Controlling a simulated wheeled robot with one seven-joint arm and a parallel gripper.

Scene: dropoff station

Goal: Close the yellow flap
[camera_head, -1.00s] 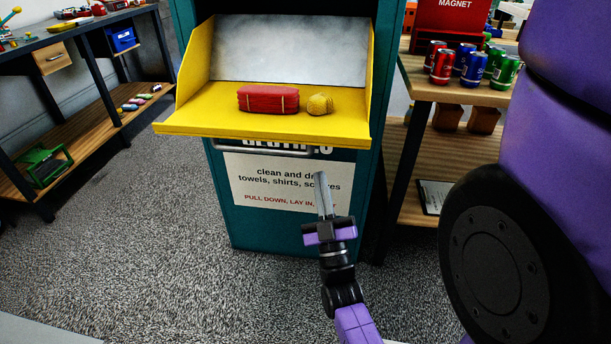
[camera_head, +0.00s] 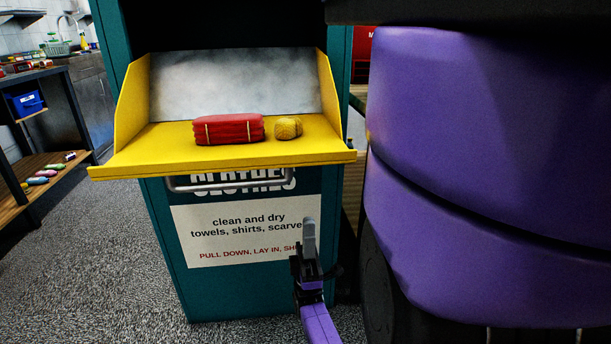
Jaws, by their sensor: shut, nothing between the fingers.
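The yellow flap (camera_head: 135,163) of the teal clothes bin (camera_head: 172,215) hangs open, tilted out toward me as a tray with side walls. A folded red cloth bundle (camera_head: 228,130) and a small yellow bundle (camera_head: 288,128) lie on it. A grey metal handle (camera_head: 222,187) shows under its front edge. My gripper (camera_head: 310,238) is shut and empty. It points up in front of the bin's lower right front, below the flap's right end, and covers the end of the sign. I cannot tell whether it touches the bin.
A white sign (camera_head: 235,228) is on the bin's front. A dark workbench with a lower wooden shelf (camera_head: 45,172) and a blue box (camera_head: 25,104) stands at left. Carpet floor (camera_head: 105,260) is free left of the bin. My purple body blocks the right side.

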